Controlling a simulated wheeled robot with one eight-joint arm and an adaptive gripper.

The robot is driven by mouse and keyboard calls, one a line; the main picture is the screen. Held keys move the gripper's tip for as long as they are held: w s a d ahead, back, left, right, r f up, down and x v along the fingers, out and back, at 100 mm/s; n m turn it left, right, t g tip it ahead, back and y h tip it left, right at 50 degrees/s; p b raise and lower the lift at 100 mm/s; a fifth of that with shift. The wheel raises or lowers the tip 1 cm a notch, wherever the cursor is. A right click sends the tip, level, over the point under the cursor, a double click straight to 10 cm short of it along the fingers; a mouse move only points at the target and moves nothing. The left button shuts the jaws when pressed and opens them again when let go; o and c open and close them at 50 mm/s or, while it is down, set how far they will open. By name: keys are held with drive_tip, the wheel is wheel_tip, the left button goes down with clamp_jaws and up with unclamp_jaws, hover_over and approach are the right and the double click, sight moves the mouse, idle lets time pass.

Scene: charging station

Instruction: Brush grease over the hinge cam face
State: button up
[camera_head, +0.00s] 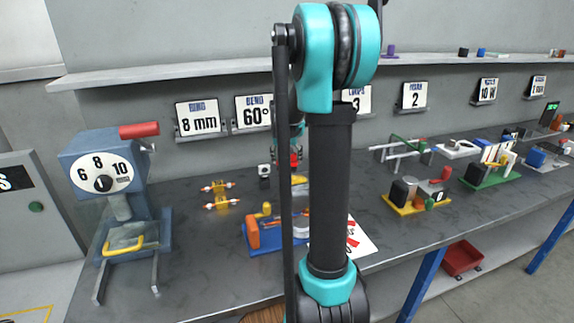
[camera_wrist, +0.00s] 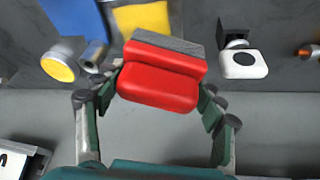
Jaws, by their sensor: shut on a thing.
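My gripper (camera_wrist: 158,92) is shut on a red block-like piece (camera_wrist: 158,85) with a grey strip along its far edge, probably the brush. The red piece also shows small in the head view (camera_head: 295,160), above the back of the bench, where my arm hides much of the gripper. Below and in front of it in the head view is a blue fixture (camera_head: 262,240) with an orange cylinder and yellow parts. I cannot tell which part is the hinge cam face, and no grease is discernible.
A white block with a black spot (camera_wrist: 243,63) is beside the gripper, apart from it. Orange-tipped yellow fittings (camera_head: 221,196) and a blue dial machine (camera_head: 108,180) stand to the left. Green and yellow fixtures (camera_head: 415,209) are at right. The wall with signs (camera_head: 197,119) is close behind.

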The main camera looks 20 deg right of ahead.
drive_tip(key=shift+r, duration=0.7)
drive_tip(key=shift+r, duration=1.5)
drive_tip(key=shift+d, duration=0.1)
